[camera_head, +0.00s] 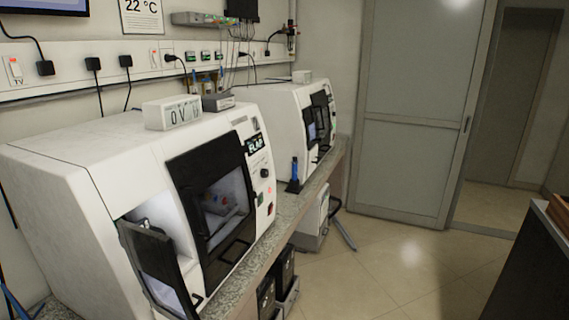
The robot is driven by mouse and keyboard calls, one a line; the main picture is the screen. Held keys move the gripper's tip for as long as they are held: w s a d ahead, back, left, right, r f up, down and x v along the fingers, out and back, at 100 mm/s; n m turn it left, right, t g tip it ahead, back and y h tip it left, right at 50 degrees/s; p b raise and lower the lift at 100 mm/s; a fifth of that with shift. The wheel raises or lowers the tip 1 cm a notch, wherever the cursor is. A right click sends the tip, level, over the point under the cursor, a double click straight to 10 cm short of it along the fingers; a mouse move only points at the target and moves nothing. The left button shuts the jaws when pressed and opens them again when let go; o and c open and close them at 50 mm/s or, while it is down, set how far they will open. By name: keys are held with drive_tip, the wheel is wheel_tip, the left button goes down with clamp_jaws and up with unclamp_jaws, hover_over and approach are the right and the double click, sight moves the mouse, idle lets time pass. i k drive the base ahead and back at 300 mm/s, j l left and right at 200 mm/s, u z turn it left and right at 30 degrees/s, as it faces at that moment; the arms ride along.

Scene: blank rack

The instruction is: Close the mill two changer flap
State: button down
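Two white mills stand in a row on a speckled counter. The near mill (85,165) fills the left of the view. Its dark changer flap (152,255) hangs out from the lower left front opening, so it stands open with a lit interior behind it. Beside it, its dark-framed main door (212,203) with a window looks shut. The far mill (284,112) has dark door parts (318,125) on its front; I cannot tell if its flap is open. No label shows which is mill two. My gripper is not in view.
A white display box (172,112) sits on the near mill. A blue-handled tool (294,175) stands on the counter (290,208) between the mills. Dark boxes (275,290) stand below the counter. The tiled floor (375,265) is open; a dark cabinet (530,260) borders it on the right.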

sight(151, 254)
drive_tip(key=u, duration=1.4)
drive_tip(key=l+u, duration=0.25)
drive_tip(key=k+j, duration=0.05)
